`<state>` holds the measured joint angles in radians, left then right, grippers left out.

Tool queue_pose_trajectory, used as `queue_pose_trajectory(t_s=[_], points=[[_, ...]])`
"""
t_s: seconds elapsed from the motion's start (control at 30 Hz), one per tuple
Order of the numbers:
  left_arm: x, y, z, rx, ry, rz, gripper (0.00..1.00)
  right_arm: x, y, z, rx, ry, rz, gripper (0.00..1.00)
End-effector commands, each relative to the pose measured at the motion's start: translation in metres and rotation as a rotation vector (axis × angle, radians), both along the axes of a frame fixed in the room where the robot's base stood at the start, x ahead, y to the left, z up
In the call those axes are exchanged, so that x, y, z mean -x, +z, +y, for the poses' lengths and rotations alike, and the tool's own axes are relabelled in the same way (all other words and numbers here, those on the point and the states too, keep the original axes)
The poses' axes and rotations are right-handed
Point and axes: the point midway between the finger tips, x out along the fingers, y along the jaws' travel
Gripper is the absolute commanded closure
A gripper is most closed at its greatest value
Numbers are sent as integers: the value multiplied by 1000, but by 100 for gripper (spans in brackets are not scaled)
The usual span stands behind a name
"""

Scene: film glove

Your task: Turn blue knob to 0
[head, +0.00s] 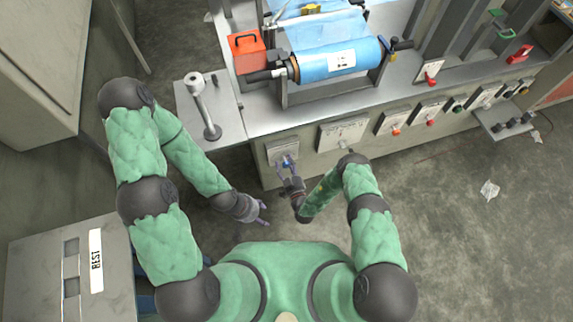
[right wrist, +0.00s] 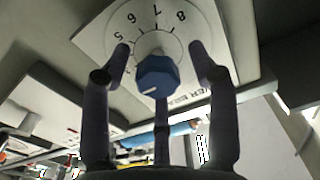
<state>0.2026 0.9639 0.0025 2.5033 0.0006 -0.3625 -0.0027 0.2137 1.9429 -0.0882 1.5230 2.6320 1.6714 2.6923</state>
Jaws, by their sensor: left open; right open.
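The blue knob (right wrist: 157,75) sits at the centre of a round white dial (right wrist: 178,22) on a pale plate. The numbers 5 to 8 show on the dial; the rest is hidden. A pale mark shows on the knob's face, toward the picture's bottom. My right gripper (right wrist: 158,50) is open, with fingers on both sides of the knob and gaps between. In the head view, the knob (head: 287,162) is on the machine's front panel, with my right gripper (head: 286,172) at it. My left gripper (head: 263,212) is open and empty, below and left of the panel.
A blue film roll (head: 338,60) and a red toolbox (head: 247,52) are on the machine above. More control plates with red knobs (head: 395,132) run along the front to the right. A grey box marked REST (head: 60,270) stands at lower left. The floor on the right is mostly clear.

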Motion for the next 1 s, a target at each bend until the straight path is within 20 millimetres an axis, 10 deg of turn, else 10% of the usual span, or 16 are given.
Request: queue_pose_trajectory(t_s=[0.2,0.4,1.0], points=[[0,0,0,0,0,0,40,0,0,0,0,0,0,40],[0,0,0,0,0,0,40,0,0,0,0,1,0,94],[0,0,0,0,0,0,40,-1,3,1,6,4,-10,96]])
